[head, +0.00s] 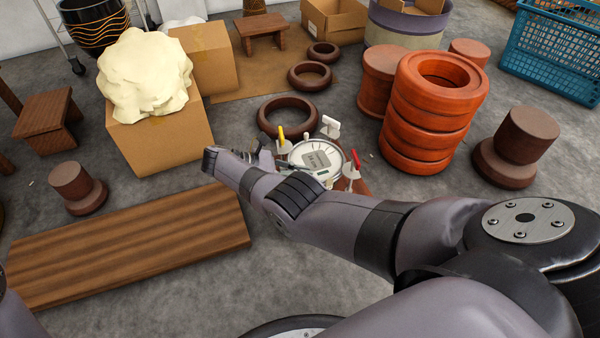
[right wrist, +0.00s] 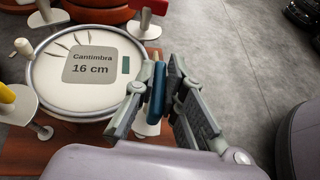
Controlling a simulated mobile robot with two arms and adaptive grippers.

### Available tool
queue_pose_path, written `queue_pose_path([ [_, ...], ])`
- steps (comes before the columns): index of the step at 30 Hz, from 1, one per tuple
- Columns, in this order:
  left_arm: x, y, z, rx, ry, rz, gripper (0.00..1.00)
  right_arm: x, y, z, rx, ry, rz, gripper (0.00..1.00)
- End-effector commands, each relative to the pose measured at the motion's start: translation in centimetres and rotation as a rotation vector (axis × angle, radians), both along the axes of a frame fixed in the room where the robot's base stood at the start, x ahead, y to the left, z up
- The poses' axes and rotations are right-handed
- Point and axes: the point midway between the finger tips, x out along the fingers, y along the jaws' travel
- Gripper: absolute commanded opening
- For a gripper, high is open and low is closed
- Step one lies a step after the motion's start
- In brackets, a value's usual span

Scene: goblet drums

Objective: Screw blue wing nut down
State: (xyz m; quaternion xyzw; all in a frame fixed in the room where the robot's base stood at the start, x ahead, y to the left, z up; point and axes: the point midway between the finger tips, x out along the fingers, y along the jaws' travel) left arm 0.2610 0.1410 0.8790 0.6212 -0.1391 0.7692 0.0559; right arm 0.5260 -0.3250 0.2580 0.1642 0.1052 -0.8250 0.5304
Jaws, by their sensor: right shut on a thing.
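A round white drum head (head: 312,154) in a metal rim sits in the middle of the head view. In the right wrist view the drum (right wrist: 60,95) bears a grey label reading "Cantimbra 16 cm". A blue wing nut (right wrist: 158,92) stands upright at the rim's right side. My right gripper (right wrist: 162,75) is shut on it, a finger on each side. In the head view the arm hides most of this gripper and the blue nut. A yellow wing nut (head: 280,133), a white one (head: 330,127) and a red one (head: 355,159) stand around the rim. My left gripper is out of view.
Stacked orange rings (head: 425,140) and brown pedestals (head: 520,145) stand to the right. Brown rings (head: 288,116) lie behind the drum. A cardboard box (head: 160,135) bears a cream lump (head: 145,75). A wooden plank (head: 125,245) lies front left. Bare floor lies between.

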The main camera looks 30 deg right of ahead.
Motion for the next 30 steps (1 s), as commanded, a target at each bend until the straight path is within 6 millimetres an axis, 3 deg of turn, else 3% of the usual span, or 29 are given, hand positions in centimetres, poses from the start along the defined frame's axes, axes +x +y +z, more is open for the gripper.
queue_pose_path([
  [6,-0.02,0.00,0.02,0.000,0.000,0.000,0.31,-0.16,-0.19,-0.13,-0.001,0.003,-0.003,0.00],
  [7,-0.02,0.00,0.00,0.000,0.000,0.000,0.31,-0.16,-0.19,-0.13,-0.001,0.003,-0.003,0.11],
  [16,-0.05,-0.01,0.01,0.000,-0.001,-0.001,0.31,-0.08,-0.11,-0.07,0.000,0.002,-0.001,0.31],
  [30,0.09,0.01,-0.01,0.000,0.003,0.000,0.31,0.20,0.36,0.41,0.008,-0.003,0.009,0.31],
])
